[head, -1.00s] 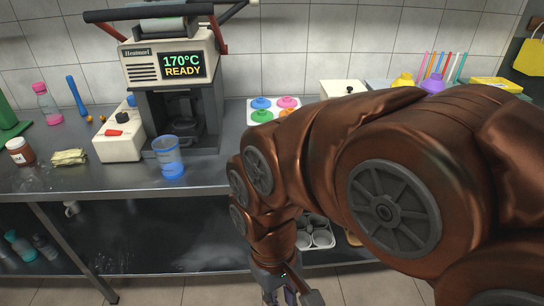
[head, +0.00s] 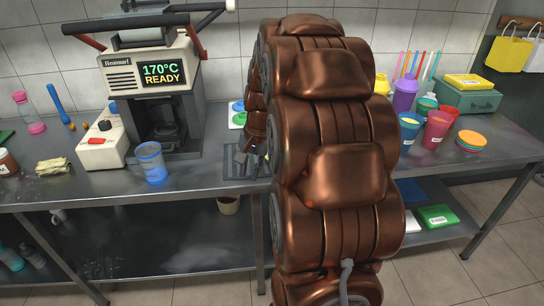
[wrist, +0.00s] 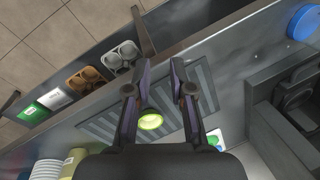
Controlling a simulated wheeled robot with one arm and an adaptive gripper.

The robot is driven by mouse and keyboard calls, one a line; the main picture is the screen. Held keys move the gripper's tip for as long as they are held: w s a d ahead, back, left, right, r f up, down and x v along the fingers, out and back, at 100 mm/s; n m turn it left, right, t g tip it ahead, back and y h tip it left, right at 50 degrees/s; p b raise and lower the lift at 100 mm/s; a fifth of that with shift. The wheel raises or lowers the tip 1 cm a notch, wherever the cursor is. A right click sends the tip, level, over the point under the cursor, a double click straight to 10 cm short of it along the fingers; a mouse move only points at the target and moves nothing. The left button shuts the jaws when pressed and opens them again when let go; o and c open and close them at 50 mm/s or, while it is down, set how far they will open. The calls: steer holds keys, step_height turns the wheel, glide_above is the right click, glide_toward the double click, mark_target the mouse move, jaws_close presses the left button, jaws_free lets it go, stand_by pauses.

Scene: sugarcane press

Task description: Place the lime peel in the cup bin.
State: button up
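My gripper (wrist: 154,78) is open, with its two fingers apart in the wrist view. A round yellow-green piece, apparently the lime peel (wrist: 150,120), shows between the fingers, nearer the palm in the picture. It appears to lie on the dark ribbed tray (wrist: 105,122); no finger is clearly closed on it. In the head view my gripper (head: 250,158) is low over the counter, right of the press, partly hidden by my arm. A beige cup-shaped container (head: 228,204), possibly the cup bin, stands below the counter edge.
The press (head: 160,90) reads 170°C READY. Colored cups (head: 437,129) and a purple bottle (head: 405,95) stand at right. Cup carriers (wrist: 122,57) lie on the lower shelf. My arm hides the counter's middle.

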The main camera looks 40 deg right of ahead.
steer(key=w+d+m+t+h, duration=0.15)
steer(key=d+m, duration=0.35)
steer(key=d, duration=1.1)
steer(key=shift+y, duration=0.25)
steer(key=shift+w+p+x, duration=0.2)
steer(key=shift+p+x, duration=0.35)
steer(key=shift+x, duration=1.45)
steer(key=shift+w+p+x, duration=0.2)
steer(key=shift+p+x, duration=0.3)
steer(key=shift+x, duration=1.5)
steer(key=shift+a+r, duration=0.1)
jaws_close()
